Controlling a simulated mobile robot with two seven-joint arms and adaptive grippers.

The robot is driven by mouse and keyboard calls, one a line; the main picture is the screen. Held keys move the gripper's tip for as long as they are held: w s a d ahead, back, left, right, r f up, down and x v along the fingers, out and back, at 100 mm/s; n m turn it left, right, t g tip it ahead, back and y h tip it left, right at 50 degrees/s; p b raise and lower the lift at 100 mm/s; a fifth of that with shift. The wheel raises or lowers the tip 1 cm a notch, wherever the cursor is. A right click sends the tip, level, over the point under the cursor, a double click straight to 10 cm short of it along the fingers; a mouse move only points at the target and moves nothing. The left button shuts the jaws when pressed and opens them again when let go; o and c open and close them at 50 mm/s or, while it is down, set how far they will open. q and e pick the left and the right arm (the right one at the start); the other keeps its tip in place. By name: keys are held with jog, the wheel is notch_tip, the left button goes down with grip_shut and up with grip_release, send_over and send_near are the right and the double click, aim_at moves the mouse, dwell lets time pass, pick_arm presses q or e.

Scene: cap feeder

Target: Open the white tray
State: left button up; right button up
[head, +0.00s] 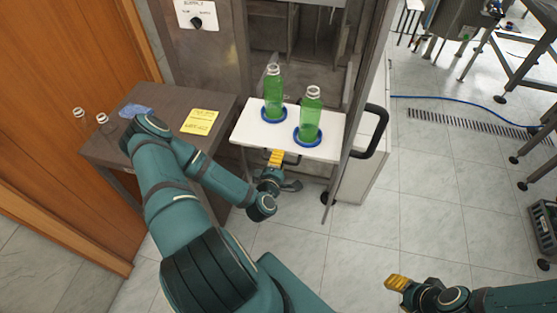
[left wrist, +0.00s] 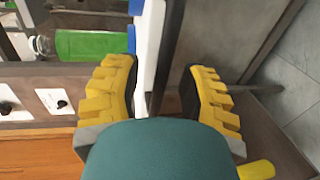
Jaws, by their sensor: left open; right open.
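The white tray (head: 250,129) is a flat board that sticks out at the front of the metal cabinet. Two green bottles (head: 273,97) (head: 310,120) stand upright on it in blue rings. My left gripper (head: 276,160) is at the tray's front edge, one yellow finger showing there. In the left wrist view the open fingers (left wrist: 160,85) lie on either side of the tray's white edge (left wrist: 151,50), with gaps visible. My right gripper (head: 398,283) is open at the lower right, far from the tray; its fingers are only partly visible.
A dark side table (head: 165,108) with a yellow note (head: 200,121), a blue cloth (head: 135,111) and small clear items stands to the left. A black handle (head: 378,132) on the cabinet door is close to the tray's right side.

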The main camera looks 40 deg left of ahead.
pick_arm(q)
jog(key=v, duration=1.1)
jog(key=shift+s, duration=0.3)
jog(key=shift+d, duration=0.2)
